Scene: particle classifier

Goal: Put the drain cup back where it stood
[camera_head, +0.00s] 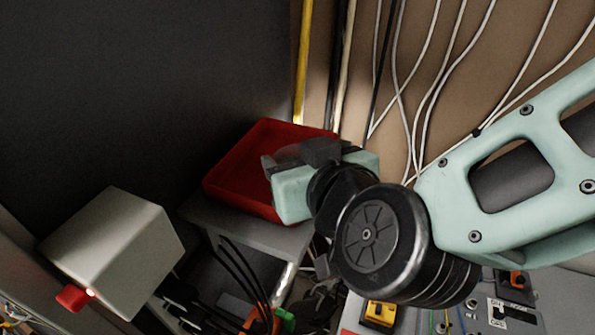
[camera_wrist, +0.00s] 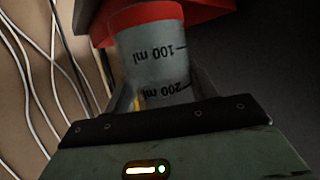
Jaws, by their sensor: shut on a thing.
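The drain cup (camera_wrist: 152,62) is a grey, see-through measuring cup with black 100 ml and 200 ml marks, which read upside down in the wrist view. My gripper (camera_wrist: 162,88) is shut on it, one finger on each side. In the head view my gripper (camera_head: 292,157) is over the right part of a red tray (camera_head: 232,172), and the cup is mostly hidden by the gripper. The tray also shows behind the cup in the wrist view (camera_wrist: 200,10). I cannot tell whether the cup touches the tray.
The tray sits on a grey shelf (camera_head: 245,231). A pale box with a red button (camera_head: 72,297) stands at the lower left. White cables (camera_head: 432,85) and a yellow pipe (camera_head: 302,60) run along the back wall. Dark cables and connectors crowd the space below the shelf.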

